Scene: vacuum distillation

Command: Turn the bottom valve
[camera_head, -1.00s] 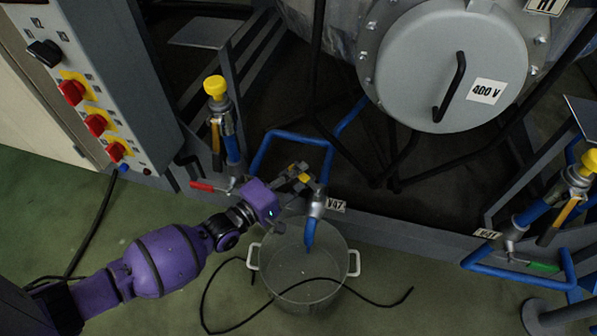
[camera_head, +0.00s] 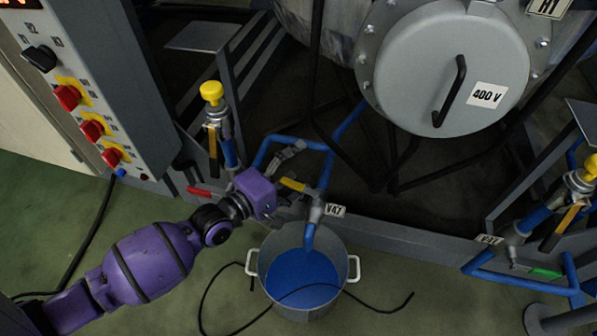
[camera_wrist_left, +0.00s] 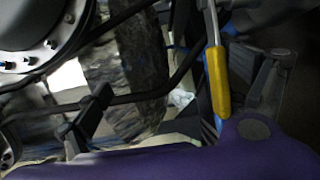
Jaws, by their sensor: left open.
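The bottom valve's yellow handle (camera_head: 292,184) sticks out to the left of the blue pipe, beside the label V47 (camera_head: 335,210). It also shows in the left wrist view (camera_wrist_left: 218,82), between the spread fingers and nearer the right one. My purple left gripper (camera_head: 289,180) is open around the handle, one finger above it and one below. I cannot tell whether a finger touches it. The metal pot (camera_head: 262,262) stands under the blue spout (camera_head: 309,237) and holds blue liquid (camera_head: 300,280). My right gripper is not in view.
Another valve with a yellow knob (camera_head: 211,93) and a red lever (camera_head: 205,191) stands left of my gripper. A control cabinet (camera_head: 95,65) is at the far left. Another valve (camera_head: 580,180) stands at the right.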

